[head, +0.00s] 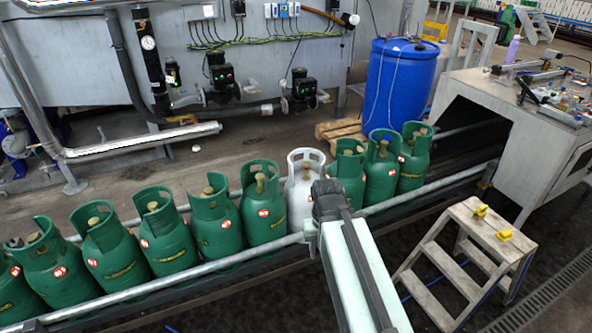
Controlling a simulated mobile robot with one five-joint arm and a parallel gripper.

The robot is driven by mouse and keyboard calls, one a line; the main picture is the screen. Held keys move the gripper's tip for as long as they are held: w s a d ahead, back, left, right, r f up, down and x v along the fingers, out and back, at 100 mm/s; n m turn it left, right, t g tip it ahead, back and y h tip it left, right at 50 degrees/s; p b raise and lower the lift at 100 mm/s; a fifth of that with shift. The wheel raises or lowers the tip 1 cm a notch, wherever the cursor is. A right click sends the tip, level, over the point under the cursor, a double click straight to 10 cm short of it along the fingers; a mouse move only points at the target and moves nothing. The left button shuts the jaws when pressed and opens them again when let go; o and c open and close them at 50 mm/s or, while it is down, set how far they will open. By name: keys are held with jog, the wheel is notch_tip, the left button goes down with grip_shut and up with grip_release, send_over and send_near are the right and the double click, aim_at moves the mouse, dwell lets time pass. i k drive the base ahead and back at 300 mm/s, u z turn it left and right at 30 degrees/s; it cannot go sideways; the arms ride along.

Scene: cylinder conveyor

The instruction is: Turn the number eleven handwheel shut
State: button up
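A row of green gas cylinders (268,215) stands upright on the conveyor. Each has an open collar, and tan valve tops (208,190) show inside several of them. One white cylinder (297,200) stands among the green ones. Small red-and-white labels are on the bodies, but I cannot read any number. I cannot tell which handwheel is number eleven. My pale green arm (365,275) reaches up from the bottom. Its dark end (327,200) overlaps the right side of the white cylinder in the picture. No fingers can be made out, and contact cannot be judged.
Grey rails (200,262) run along the conveyor. A blue drum (398,85) stands behind the row beside a wooden pallet (340,132). A grey machine housing (545,130) covers the conveyor's right end. A step stool (465,250) stands at front right. Pipes and black pumps (222,75) line the back wall.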

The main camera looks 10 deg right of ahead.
aim_at(298, 202)
jog(key=z, duration=0.15)
jog(key=i, duration=0.95)
jog(key=u, duration=0.05)
